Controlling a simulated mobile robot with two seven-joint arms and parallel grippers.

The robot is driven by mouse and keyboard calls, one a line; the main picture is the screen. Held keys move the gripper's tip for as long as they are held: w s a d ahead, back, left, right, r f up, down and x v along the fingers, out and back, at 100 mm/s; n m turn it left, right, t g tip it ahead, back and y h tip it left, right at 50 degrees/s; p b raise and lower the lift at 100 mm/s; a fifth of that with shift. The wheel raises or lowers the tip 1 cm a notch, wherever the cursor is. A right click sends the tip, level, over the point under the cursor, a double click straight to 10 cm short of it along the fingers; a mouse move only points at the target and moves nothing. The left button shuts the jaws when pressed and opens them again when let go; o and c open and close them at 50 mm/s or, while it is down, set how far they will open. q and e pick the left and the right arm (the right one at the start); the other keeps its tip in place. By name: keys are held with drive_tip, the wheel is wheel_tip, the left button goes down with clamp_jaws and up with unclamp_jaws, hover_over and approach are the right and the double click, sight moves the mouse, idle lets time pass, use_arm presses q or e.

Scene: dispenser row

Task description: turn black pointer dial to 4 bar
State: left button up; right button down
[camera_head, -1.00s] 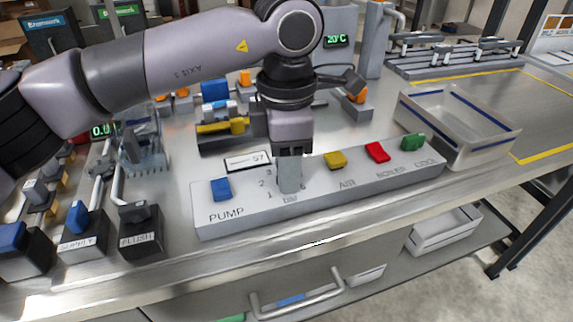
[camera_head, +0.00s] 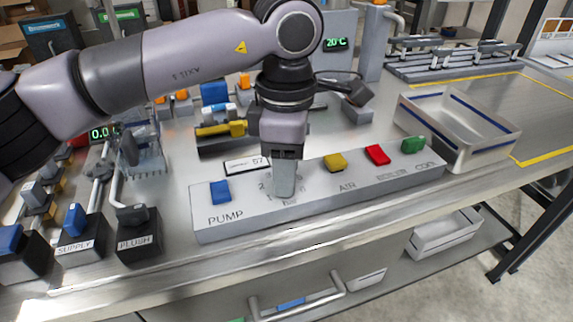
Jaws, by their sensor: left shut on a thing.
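The grey control panel (camera_head: 330,195) stands near the front edge of the bench. Its dial, with a scale reading 1, 2, 3 and "bar", sits between the blue pump knob (camera_head: 220,193) and the yellow air knob (camera_head: 335,162). My left gripper (camera_head: 284,183) points straight down over this dial, its fingers shut on it. The black pointer is hidden behind the fingers, so its reading cannot be seen, and the upper part of the scale is covered too. My right gripper is not in view.
A red boiler knob (camera_head: 377,154) and a green cool knob (camera_head: 413,145) sit right on the panel. A label plate (camera_head: 246,165) stands behind it. Supply (camera_head: 78,240) and flush (camera_head: 139,235) blocks stand at left.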

use_arm(q)
drive_tip(key=o, duration=1.1)
drive_tip(key=shift+c, duration=0.2)
drive_tip(key=shift+r, duration=0.15)
drive_tip(key=shift+r, duration=3.5)
